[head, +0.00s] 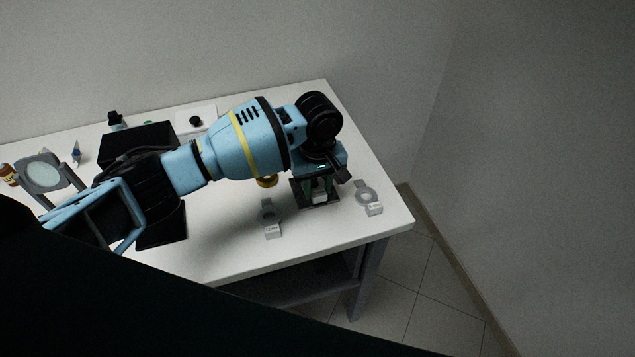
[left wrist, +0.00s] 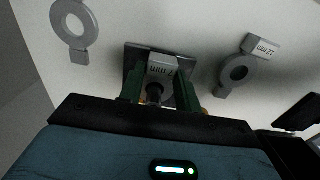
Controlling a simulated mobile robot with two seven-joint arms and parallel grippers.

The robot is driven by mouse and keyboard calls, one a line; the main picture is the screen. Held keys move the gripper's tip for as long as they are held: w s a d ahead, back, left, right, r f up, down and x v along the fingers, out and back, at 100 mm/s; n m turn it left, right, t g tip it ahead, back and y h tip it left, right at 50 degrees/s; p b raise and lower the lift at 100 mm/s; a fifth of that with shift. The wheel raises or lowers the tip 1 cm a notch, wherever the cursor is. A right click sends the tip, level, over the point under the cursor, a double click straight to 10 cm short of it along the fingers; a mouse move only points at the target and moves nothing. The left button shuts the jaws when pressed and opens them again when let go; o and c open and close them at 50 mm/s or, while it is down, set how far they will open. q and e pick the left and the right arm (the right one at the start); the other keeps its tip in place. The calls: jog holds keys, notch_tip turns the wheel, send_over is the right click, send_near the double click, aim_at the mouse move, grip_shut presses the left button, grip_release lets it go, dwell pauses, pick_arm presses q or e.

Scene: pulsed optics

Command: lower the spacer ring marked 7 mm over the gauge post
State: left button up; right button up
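My left gripper (head: 318,196) is at the right part of the table, pointing down. In the left wrist view its green fingers (left wrist: 160,98) stand on both sides of the grey tag of the 7 mm spacer ring (left wrist: 162,68) and appear closed on it. The ring's body is mostly hidden by the tag and fingers. A dark post (left wrist: 154,96), apparently the gauge post, shows between the fingers, with a dark square base plate (left wrist: 133,58) behind the tag. I cannot tell whether the ring is around the post. My right gripper is not in view.
A ring marked 12 mm (left wrist: 238,72) lies on one side; it also shows in the head view (head: 268,214). Another grey ring (head: 366,195) lies near the table's right edge. A brass piece (head: 267,181) is under my arm. A framed lens (head: 43,172) stands far left.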

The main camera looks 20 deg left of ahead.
aim_at(318, 190)
pick_arm(q)
jog(key=o, duration=0.4)
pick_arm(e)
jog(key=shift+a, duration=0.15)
pick_arm(q)
notch_tip(318, 190, up, 7)
jog(key=shift+r+p, duration=0.15)
jog(key=shift+p, duration=0.3)
jog(key=shift+r, duration=0.3)
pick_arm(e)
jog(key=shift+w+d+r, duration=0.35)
pick_arm(q)
jog(key=shift+f, duration=0.1)
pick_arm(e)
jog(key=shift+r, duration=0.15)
